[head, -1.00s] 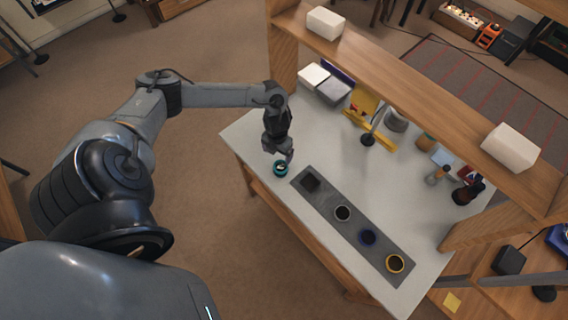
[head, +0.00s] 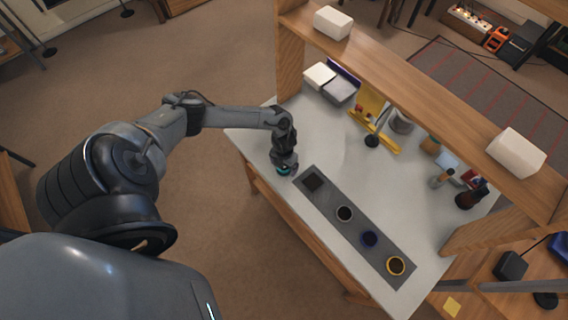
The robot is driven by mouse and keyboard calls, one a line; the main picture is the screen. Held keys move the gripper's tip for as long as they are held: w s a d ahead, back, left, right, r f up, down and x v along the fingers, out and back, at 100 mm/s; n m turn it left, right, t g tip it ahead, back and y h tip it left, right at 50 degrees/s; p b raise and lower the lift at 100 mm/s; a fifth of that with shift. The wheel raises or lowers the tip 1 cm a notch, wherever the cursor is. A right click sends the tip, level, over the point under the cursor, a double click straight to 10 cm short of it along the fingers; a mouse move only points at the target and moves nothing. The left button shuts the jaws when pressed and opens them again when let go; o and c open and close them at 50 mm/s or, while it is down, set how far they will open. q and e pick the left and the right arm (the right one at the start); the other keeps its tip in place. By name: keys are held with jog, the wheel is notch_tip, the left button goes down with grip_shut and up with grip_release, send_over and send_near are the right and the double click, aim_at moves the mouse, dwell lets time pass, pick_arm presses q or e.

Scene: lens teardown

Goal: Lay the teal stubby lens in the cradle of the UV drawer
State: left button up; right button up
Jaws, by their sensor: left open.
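The teal stubby lens (head: 283,171) stands on the white table near its left front edge, just left of the dark mat. My left gripper (head: 285,167) is open and right over the lens, pointing down. It hides most of the lens, so I cannot tell whether the fingers touch it. At the back left of the table is a white and grey box (head: 337,90) with a purple-blue panel behind it, which may be the UV drawer. No cradle can be made out in it. My right gripper is not in view.
A wooden shelf (head: 410,85) with white boxes spans above the table's rear.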

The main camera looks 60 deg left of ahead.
pick_arm(q)
jog(key=shift+f, duration=0.15)
jog(key=c, duration=1.3)
